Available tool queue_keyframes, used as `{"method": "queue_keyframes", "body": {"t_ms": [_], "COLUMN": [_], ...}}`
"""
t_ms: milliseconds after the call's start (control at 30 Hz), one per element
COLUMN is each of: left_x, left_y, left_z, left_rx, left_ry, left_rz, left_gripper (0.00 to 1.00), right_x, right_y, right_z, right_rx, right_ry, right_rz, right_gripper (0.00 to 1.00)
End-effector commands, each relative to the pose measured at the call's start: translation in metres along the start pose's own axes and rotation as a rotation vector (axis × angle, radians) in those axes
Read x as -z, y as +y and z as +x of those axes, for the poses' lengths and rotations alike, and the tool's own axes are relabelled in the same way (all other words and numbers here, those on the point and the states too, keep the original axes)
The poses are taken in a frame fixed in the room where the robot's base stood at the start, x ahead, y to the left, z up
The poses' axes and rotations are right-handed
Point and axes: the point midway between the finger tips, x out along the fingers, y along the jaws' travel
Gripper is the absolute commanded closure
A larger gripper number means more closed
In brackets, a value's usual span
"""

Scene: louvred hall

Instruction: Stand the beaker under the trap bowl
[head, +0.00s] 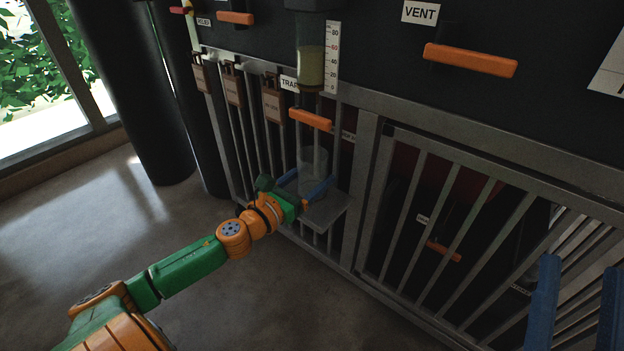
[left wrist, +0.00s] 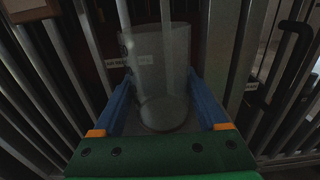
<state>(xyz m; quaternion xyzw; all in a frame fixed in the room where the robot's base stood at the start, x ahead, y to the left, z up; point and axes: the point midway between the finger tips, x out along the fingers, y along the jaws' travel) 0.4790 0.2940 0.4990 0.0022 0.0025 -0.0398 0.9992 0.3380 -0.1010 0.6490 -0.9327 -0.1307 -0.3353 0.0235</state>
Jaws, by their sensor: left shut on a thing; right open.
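The clear beaker (head: 313,165) is upright, at or just above a small grey shelf (head: 330,212) in front of the barred railing. My left gripper (head: 315,178) is shut on it, one blue finger on each side. In the left wrist view the beaker (left wrist: 160,62) stands between the fingers, with bars showing through it. The trap bowl (head: 310,68), holding yellowish liquid, hangs above the beaker, with an orange handle (head: 310,119) between them. Whether the beaker's base touches the shelf is hard to tell. My right gripper (head: 582,268) is open and empty at lower right.
Grey railing bars (head: 405,205) run behind the shelf and on to the right. A scale strip (head: 332,60) stands beside the bowl. Brown tags (head: 271,105) hang at left. An orange VENT handle (head: 470,60) sticks out at upper right. The floor (head: 120,220) at left is clear.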

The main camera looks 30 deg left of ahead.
Motion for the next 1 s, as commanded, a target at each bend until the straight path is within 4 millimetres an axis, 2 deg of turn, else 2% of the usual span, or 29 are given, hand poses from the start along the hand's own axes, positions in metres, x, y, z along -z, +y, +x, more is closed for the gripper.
{"method": "queue_keyframes", "body": {"t_ms": [833,867,933,1000], "left_x": [0.004,0.004,0.004,0.004], "left_y": [0.0,0.0,0.0,0.0], "left_z": [0.0,0.0,0.0,0.0], "left_rx": [0.0,0.0,0.0,0.0], "left_ry": [0.0,0.0,0.0,0.0], "left_rz": [0.0,0.0,0.0,0.0], "left_gripper": [0.88,0.19,0.0,0.0], "right_x": [0.017,0.018,0.019,0.019], "right_y": [-0.002,-0.002,-0.003,-0.003], "right_z": [-0.002,-0.002,-0.002,-0.002], "right_rx": [0.005,0.006,0.006,0.006], "right_ry": [0.094,0.099,0.101,0.101], "right_rz": [0.002,0.003,0.003,0.003], "right_gripper": [0.43,0.43,0.43,0.43]}}
